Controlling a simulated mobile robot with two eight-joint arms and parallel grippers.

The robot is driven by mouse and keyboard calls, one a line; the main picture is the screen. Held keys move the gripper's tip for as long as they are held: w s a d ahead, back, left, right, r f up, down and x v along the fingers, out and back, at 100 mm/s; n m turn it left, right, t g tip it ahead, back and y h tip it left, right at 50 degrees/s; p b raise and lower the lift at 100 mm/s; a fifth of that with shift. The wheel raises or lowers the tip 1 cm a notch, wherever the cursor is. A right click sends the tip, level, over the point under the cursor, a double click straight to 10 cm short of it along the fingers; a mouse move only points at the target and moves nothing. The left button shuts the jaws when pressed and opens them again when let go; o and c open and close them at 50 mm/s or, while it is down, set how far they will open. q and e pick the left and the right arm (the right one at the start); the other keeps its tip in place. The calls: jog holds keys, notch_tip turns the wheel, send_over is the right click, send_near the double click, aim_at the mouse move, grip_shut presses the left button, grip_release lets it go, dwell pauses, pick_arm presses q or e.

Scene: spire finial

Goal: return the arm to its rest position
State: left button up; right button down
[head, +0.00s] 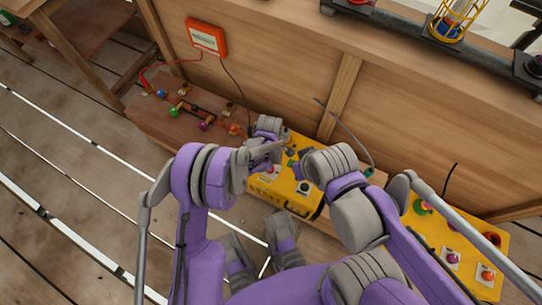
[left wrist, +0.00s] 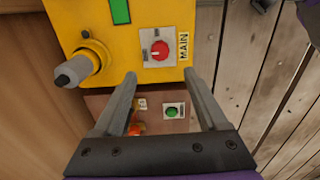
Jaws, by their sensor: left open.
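My left gripper (head: 281,149) is over the left part of the yellow control box (head: 310,211). In the left wrist view, its two fingers (left wrist: 160,76) are apart with nothing held between them. Beyond the fingertips is the yellow box with a red knob (left wrist: 158,50) on a white plate marked MAIN. I cannot tell how high the fingers are above it. My right arm's wrist (head: 330,162) is bent over the right part of the same box. My right gripper's fingers are mostly hidden, so their opening does not show.
A brown board (head: 168,122) with coloured knobs and wires lies left of the box. An orange meter (head: 207,37) hangs on the wooden wall (head: 290,85). Another yellow panel (head: 450,235) is at right. A caged lamp (head: 450,22) stands on the upper ledge. Open plank floor (head: 70,190) lies at left.

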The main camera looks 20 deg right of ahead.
dwell(0.3)
pick_arm(q)
jog(key=a+r+m+t, duration=0.2)
jog(key=a+r+m, duration=0.1)
jog(key=a+r, duration=1.6)
jog(key=s+a+r+m+t, duration=0.1)
jog(key=s+a+r+m, duration=0.25)
jog(key=s+a, duration=0.4)
jog(key=s+a+r+m+t, duration=0.2)
jog(key=s+a+r, duration=0.3)
jog(key=s+a, duration=0.3)
notch_tip(320, 180, up, 20)
jog(key=w+d+p, duration=0.1)
jog(key=p, duration=1.6)
pick_arm(e)
notch_tip(320, 180, up, 20)
jog(key=w, duration=0.1)
jog(key=shift+w+f+t, duration=0.25)
jog(key=shift+w+t, duration=0.15)
